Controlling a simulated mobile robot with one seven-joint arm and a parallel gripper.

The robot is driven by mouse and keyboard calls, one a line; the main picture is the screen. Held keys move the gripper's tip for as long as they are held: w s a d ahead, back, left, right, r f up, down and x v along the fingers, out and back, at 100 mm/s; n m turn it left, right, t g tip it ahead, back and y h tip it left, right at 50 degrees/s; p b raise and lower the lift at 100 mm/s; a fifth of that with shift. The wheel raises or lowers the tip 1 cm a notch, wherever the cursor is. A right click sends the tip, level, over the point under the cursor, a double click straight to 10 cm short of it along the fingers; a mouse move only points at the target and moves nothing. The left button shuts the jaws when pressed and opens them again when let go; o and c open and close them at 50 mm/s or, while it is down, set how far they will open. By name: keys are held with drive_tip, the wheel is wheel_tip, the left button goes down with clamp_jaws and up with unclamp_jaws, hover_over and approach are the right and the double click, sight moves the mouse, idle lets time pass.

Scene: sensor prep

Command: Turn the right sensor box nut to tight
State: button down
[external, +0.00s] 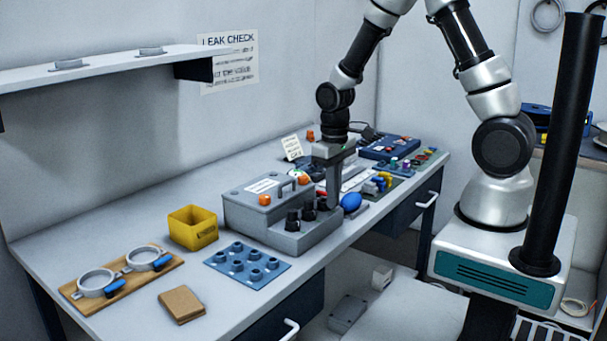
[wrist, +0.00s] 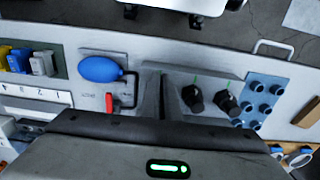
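The grey sensor box (external: 248,212) stands on the bench, with a row of black nuts on its low front step. The left nut (external: 293,220) and the middle nut (external: 309,211) show clearly. The right nut (external: 322,204) is partly covered by my gripper (external: 332,204). My gripper points down at the right end of the row. In the wrist view, two black nuts (wrist: 193,99) (wrist: 226,103) with green marks beside them sit right of my gripper's fingers (wrist: 163,100). The right nut is hidden there. I cannot tell whether the fingers are closed on it.
A blue bulb (external: 351,202) lies close to the right of the box. A blue tray of fittings (external: 246,277) lies in front, with a yellow bin (external: 193,228) to the left. A red-handled valve (wrist: 109,101) is near the fingers in the wrist view.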

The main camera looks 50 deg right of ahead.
drive_tip(key=shift+a, duration=0.1)
idle(0.3)
drive_tip(key=shift+s+r, duration=0.15)
drive_tip(key=shift+r, duration=0.05)
wheel_tip(320, 180, up, 6)
drive_tip(key=p, duration=0.4)
drive_tip(key=shift+s+f+p, duration=0.1)
drive_tip(key=shift+f+p, duration=0.1)
drive_tip(key=shift+p, duration=0.1)
drive_tip(key=s+r+t+p, duration=0.1)
drive_tip(key=s+r, duration=0.3)
drive_tip(key=r, duration=0.6)
drive_tip(key=s+r+t+p, duration=0.2)
drive_tip(key=s+r, duration=0.2)
drive_tip(key=r, duration=0.5)
drive_tip(key=s+r+t+p, duration=0.2)
drive_tip(key=s+r, duration=0.3)
drive_tip(key=r, duration=0.5)
drive_tip(key=shift+r+t, duration=0.3)
drive_tip(key=shift+r, duration=0.05)
drive_tip(key=shift+a, duration=0.1)
